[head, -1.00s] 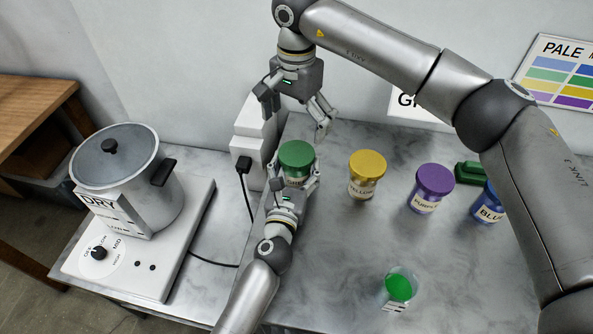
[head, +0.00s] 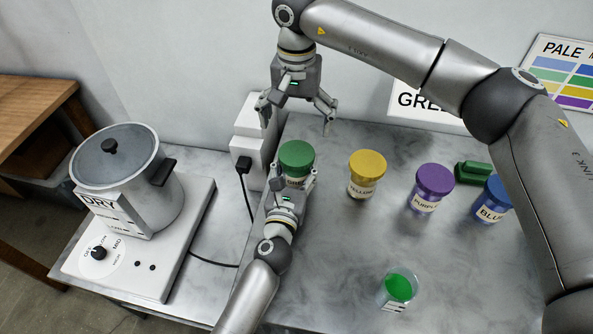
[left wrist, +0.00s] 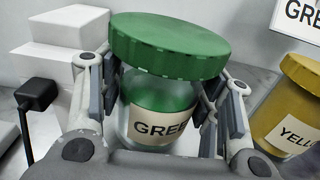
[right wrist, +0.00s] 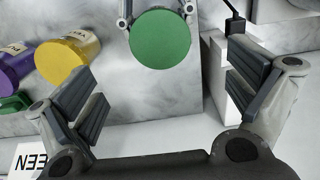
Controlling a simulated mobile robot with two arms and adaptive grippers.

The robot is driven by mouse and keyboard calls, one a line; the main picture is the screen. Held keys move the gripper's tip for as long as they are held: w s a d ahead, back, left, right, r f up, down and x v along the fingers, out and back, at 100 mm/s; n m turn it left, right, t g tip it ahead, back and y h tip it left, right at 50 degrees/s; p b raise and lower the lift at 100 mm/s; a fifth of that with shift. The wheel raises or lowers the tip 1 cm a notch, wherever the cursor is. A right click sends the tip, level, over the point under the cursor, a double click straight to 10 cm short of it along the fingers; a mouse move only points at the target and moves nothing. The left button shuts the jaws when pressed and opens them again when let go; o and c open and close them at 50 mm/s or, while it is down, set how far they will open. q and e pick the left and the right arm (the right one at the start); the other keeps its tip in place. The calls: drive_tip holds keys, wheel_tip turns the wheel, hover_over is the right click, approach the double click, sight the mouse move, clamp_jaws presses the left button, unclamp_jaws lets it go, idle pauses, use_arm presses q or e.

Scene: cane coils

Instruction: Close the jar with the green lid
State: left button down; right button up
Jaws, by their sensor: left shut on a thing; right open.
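The green jar, its label partly hidden, shows in the left wrist view (left wrist: 158,115) between the fingers of my left gripper (left wrist: 165,105). The green lid (head: 296,158) sits on top of the jar; in the left wrist view the lid (left wrist: 168,45) looks slightly tilted on the rim. My left gripper (head: 290,185) is shut on the jar from the front. My right gripper (head: 298,112) is open and empty, above and behind the lid, fingers spread. In the right wrist view the round lid top (right wrist: 160,40) lies beyond the open fingers (right wrist: 163,105).
Yellow (head: 367,175), purple (head: 430,188) and blue (head: 491,200) jars stand to the right. A cup of green contents (head: 398,288) stands at the front. A pot (head: 122,172) sits on a hotplate at left.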

sight(296, 152)
drive_tip(key=shift+f, duration=0.15)
drive_tip(key=shift+f, duration=3.9)
drive_tip(key=shift+c, duration=0.4)
